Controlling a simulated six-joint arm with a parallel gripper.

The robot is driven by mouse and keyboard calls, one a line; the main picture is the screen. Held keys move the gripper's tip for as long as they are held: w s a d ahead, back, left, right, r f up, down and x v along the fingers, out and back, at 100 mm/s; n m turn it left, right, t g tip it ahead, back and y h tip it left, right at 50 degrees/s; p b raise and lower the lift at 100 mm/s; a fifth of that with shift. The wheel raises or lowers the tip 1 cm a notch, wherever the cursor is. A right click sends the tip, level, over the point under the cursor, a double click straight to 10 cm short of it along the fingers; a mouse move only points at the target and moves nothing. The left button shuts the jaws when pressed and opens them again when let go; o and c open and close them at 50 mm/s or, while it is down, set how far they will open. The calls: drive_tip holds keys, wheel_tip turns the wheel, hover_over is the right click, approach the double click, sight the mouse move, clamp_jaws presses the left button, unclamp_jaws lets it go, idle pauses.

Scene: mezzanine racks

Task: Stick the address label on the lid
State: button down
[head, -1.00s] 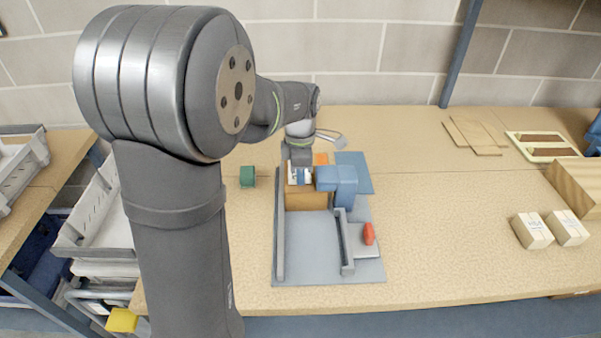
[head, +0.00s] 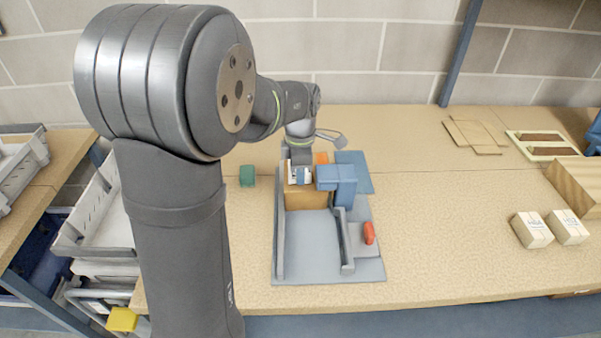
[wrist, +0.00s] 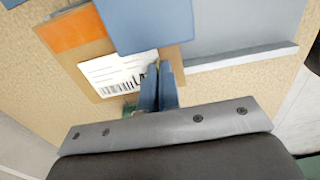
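The address label (wrist: 115,74), white with a barcode, shows in the wrist view over the brown cardboard of the box (head: 305,198). In the head view the label (head: 299,175) is at the top of the box, just below my gripper (head: 300,168). My gripper's two blue fingers (wrist: 158,70) are close together, with their tips at the label's right edge. Whether they pinch that edge or only touch it is hard to see. A blue block (head: 337,176) overhangs the box and covers part of the label's far edge in the wrist view.
The box stands in a grey fixture (head: 280,240) with side rails. A red piece (head: 369,233) sits on its right side. A green block (head: 247,176) is to the left. Two small cartons (head: 532,231) stand at right. The table between them and the fixture is clear.

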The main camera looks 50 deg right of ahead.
drive_tip(key=shift+f, duration=0.2)
idle(0.6)
drive_tip(key=c, duration=1.3)
unclamp_jaws()
drive_tip(key=shift+r, duration=0.15)
drive_tip(key=shift+r, duration=3.4)
wheel_tip(320, 180, down, 7)
